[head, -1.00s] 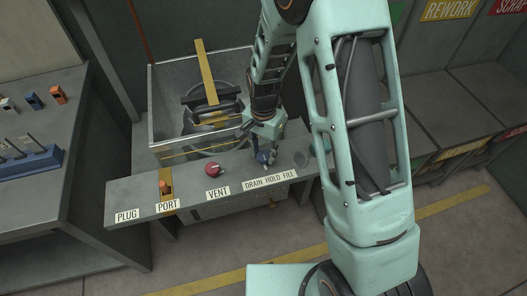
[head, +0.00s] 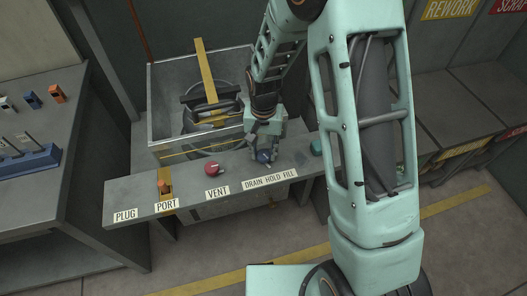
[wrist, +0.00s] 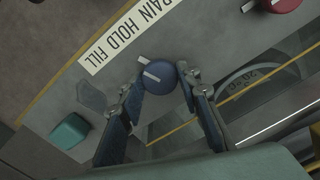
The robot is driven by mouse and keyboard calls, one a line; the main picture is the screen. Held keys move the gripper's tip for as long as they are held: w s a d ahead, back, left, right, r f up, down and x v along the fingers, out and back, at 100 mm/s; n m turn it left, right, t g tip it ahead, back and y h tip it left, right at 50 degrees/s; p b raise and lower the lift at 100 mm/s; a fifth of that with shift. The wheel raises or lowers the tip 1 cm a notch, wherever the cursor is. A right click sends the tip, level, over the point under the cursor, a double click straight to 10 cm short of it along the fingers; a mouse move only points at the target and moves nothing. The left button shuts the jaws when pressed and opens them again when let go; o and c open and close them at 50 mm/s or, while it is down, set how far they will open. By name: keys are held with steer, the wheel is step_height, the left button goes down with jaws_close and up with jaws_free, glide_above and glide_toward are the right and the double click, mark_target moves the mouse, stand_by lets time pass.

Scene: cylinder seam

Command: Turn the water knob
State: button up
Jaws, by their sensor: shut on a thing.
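The blue knob (wrist: 168,88) stands on the grey panel beside the DRAIN HOLD FILL label (wrist: 112,38). A white pointer line on its top slants toward the label, leaning to the FILL end in the wrist view. My gripper (wrist: 161,78) is shut on the knob, one finger on each side. In the head view my gripper (head: 264,149) reaches down over the blue knob (head: 265,157), partly hiding it.
A red VENT knob (head: 213,168) is left of the blue one, and a teal knob (head: 316,148) is right of it. An orange piece (head: 165,187) sits at PORT. An open-topped tank (head: 160,115) stands behind the panel.

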mark_target(263, 154)
steer(key=shift+n, duration=1.1)
steer(key=o, duration=1.1)
step_height(263, 154, up, 12)
steer(key=shift+r, duration=0.1)
